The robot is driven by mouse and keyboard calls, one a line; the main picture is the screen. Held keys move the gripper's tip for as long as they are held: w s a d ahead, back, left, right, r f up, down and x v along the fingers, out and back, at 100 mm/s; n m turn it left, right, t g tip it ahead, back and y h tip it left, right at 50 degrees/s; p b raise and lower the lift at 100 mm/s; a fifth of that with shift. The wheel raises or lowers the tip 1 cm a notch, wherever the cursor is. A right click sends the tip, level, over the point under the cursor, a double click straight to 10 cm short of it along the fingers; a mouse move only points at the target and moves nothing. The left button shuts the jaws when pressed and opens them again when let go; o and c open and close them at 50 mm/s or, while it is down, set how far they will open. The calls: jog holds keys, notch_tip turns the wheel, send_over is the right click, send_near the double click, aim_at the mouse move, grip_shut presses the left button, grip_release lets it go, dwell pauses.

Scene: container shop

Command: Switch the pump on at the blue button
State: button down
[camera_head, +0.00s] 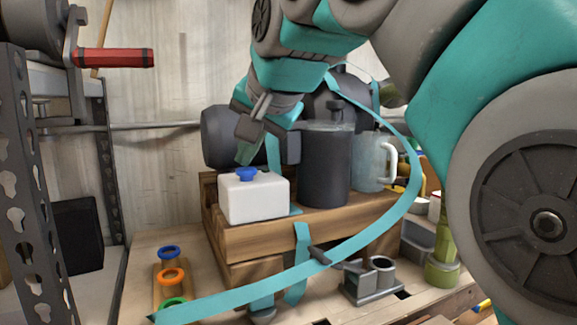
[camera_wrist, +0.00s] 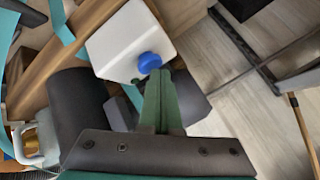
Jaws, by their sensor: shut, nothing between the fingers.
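The blue button (camera_head: 246,173) sits on top of a white box (camera_head: 254,199), which stands on a wooden block. My gripper (camera_head: 244,158) is shut and empty, with its green fingers pointing down right above the button. In the wrist view the closed fingertips (camera_wrist: 160,76) lie just beside the blue button (camera_wrist: 149,62), over the edge of the white box (camera_wrist: 122,38). I cannot tell whether they touch the button.
A dark lidded jug (camera_head: 325,165) and a clear pitcher (camera_head: 372,160) stand right of the box. A dark cylinder (camera_head: 222,138) lies behind it. Teal straps (camera_head: 370,240) hang across the wooden block (camera_head: 270,238). Coloured rings (camera_head: 171,276) lie at front left.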

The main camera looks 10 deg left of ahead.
aim_at(247, 170)
dwell(0.4)
jog(key=shift+r+p, duration=0.45)
jog(key=shift+w+r+p, duration=0.1)
jog(key=shift+r+p, duration=1.35)
jog(key=shift+r, duration=1.55)
